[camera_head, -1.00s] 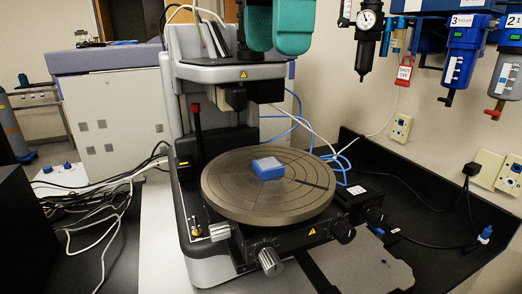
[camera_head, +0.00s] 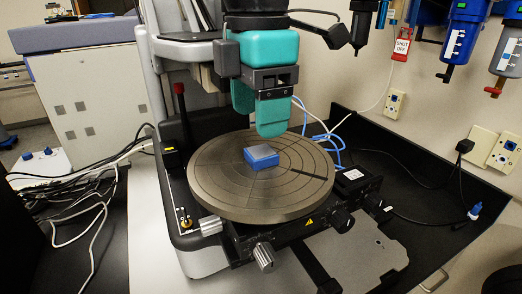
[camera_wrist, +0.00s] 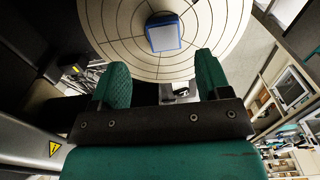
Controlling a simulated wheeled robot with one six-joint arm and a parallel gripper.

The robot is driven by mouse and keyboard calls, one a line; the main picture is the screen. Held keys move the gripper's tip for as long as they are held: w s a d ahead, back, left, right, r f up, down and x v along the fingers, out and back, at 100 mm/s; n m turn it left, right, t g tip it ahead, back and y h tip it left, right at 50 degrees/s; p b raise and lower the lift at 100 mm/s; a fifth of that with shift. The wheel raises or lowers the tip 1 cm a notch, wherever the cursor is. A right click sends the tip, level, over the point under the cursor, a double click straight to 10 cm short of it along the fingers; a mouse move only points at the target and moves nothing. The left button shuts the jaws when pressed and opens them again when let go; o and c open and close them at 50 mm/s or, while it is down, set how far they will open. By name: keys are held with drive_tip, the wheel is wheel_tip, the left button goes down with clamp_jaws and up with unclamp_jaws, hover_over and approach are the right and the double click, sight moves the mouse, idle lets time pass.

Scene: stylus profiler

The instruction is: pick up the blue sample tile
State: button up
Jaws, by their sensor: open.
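The blue sample tile (camera_head: 262,158) is a small square block with a grey top. It lies on the round grey stage (camera_head: 215,192), near its middle. In the wrist view the tile (camera_wrist: 164,37) shows beyond the fingertips, roughly between them in the picture. My teal gripper (camera_head: 258,122) is above the stage, a little above the tile and apart from it. In the wrist view its two fingers (camera_wrist: 161,72) are spread with nothing between them.
Knobs (camera_head: 263,256) stick out at the stage's front. Blue and white cables run behind the stage at right.

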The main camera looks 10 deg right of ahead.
sight(261, 151)
drive_tip(key=f, duration=0.1)
drive_tip(key=f+p, duration=0.1)
drive_tip(key=f, duration=0.2)
drive_tip(key=shift+s+d+f+p, duration=0.1)
drive_tip(key=shift+s+d+p, duration=0.05)
drive_tip(key=shift+s+p, duration=0.2)
drive_tip(key=shift+w+f, duration=0.1)
drive_tip(key=shift+f, duration=0.5)
drive_tip(key=c, duration=1)
